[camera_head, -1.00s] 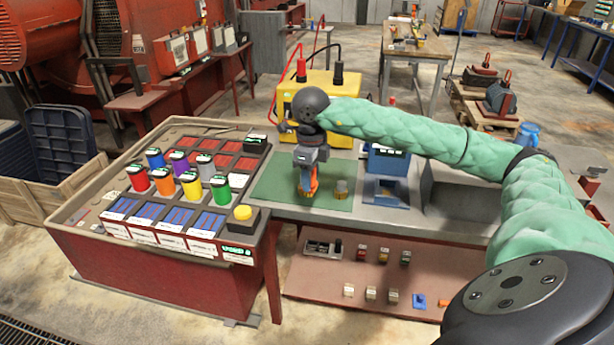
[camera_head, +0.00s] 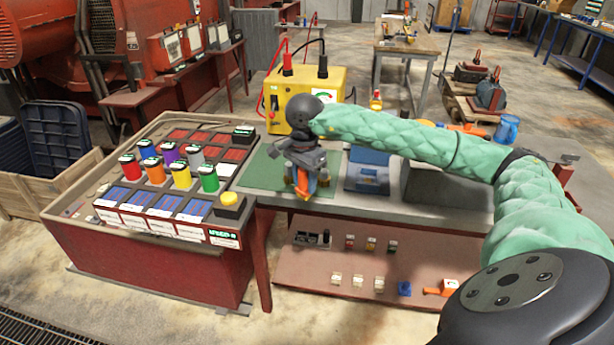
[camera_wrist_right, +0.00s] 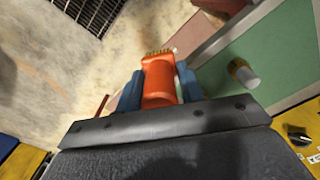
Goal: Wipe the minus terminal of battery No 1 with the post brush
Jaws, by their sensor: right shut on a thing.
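My right gripper (camera_head: 302,174) is shut on the orange post brush (camera_head: 302,186), over the front part of the green mat (camera_head: 262,172). In the right wrist view the brush (camera_wrist_right: 158,82) sits between the blue fingers, its brass-coloured bristles (camera_wrist_right: 158,53) pointing away from the gripper. The gripper looks tilted. A small silver cylinder with a brass-coloured end (camera_wrist_right: 240,72) stands on the mat beside the brush, apart from it. A yellow box (camera_head: 338,90) with red and black leads stands behind my right arm. I cannot tell which thing is battery No 1. My left gripper is out of view.
A red bench (camera_head: 150,262) at left holds several coloured cylinders and a yellow button (camera_head: 230,198). A blue stand (camera_head: 368,170) is right of the mat. Small blocks lie on the lower shelf (camera_head: 330,268). A blue mug (camera_head: 507,129) is farther right.

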